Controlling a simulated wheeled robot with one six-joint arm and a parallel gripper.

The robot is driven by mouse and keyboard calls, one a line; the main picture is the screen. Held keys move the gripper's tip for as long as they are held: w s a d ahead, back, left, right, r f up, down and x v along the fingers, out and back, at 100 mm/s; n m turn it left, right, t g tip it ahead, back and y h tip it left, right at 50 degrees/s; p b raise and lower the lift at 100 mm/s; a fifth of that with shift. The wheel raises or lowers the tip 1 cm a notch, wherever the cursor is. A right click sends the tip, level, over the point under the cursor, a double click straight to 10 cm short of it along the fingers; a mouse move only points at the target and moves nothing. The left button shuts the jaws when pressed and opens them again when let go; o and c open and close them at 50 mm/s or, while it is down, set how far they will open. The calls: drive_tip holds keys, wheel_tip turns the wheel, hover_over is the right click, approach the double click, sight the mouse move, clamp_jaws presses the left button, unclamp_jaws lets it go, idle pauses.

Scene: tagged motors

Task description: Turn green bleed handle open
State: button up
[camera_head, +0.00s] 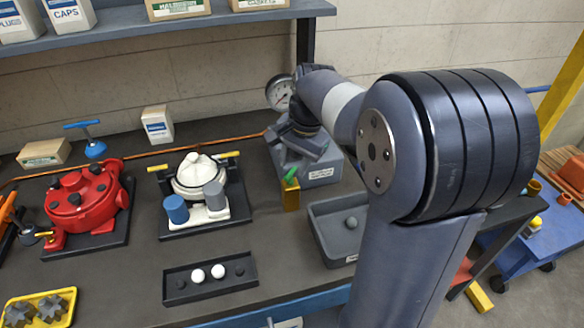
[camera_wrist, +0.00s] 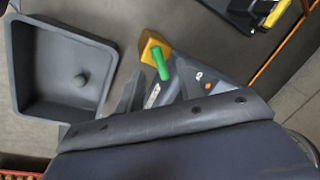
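The green bleed handle (camera_head: 291,178) is a short lever on a brass-yellow block (camera_head: 291,198), at the front left of a grey labelled box (camera_head: 322,174). In the wrist view the handle (camera_wrist: 161,65) stands out from the yellow block (camera_wrist: 153,44) and shows unobstructed.
A grey tray (camera_head: 322,238) with a ball-like knob lies to the right front. A white pump unit (camera_head: 198,180) and a red motor (camera_head: 83,200) stand to the left. A black tray (camera_head: 208,281) lies in front.

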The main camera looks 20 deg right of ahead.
sight(290, 178)
drive_tip(key=shift+w+a+f, duration=0.1)
drive_tip(key=shift+f, duration=0.5)
drive_tip(key=shift+w+a+f, duration=0.1)
drive_tip(key=shift+f, duration=0.5)
drive_tip(key=shift+c, duration=0.4)
clamp_jaws()
